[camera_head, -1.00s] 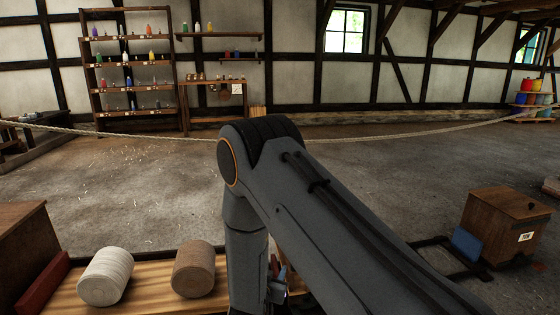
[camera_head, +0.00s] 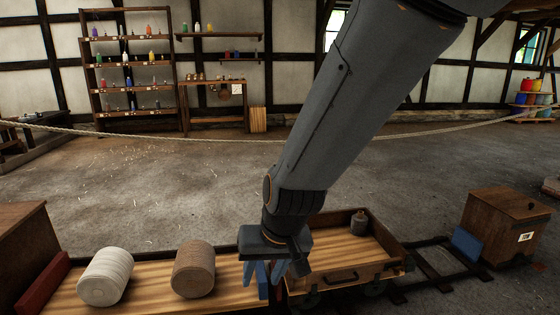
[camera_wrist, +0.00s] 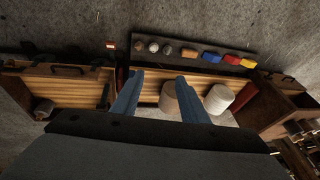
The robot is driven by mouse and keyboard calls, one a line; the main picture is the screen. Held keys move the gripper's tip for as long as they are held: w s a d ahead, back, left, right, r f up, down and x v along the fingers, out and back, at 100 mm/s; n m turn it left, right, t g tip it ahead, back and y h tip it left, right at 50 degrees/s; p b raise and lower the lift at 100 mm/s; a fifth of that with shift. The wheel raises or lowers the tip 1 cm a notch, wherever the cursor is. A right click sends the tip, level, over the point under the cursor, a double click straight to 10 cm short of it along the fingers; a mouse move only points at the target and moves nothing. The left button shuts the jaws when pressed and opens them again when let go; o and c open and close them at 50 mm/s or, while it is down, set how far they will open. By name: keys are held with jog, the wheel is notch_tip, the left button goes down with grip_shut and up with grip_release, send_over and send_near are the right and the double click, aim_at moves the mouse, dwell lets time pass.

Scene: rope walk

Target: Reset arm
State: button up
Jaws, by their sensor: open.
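My gripper (camera_head: 266,274) is over the right end of a wooden bench (camera_head: 150,290) in the head view, beside the near left corner of a wooden tray cart (camera_head: 325,277). A white spool (camera_head: 105,277) and a brown spool (camera_head: 193,269) lie on the bench, left of the gripper. Both also show in the wrist view, the brown one partly behind a finger.
A dark weight (camera_head: 359,222) stands in the cart. Rails (camera_head: 432,268), a blue block (camera_head: 467,243) and a labelled wooden box (camera_head: 505,226) are to the right. A rope (camera_head: 120,136) spans the room. The wrist view shows a dark strip with several coloured blocks (camera_wrist: 210,55).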

jog(key=s+d+r+n+g+h, duration=0.1)
jog(key=s+d+r+g, duration=0.1)
jog(key=s+d, duration=0.4)
jog(key=s+d+r+n+g+h, duration=0.1)
jog(key=s+d+r, duration=0.25)
jog(key=s, duration=0.45)
jog(key=s+d+r+m+p, duration=0.1)
jog(key=d+r+m+p, duration=0.3)
jog(key=d+r+p, duration=0.9)
notch_tip(320, 180, up, 3)
jog(key=p, duration=1)
jog(key=shift+d+m+h, duration=0.25)
jog(key=shift+m+h, duration=0.05)
jog(key=shift+h, duration=0.1)
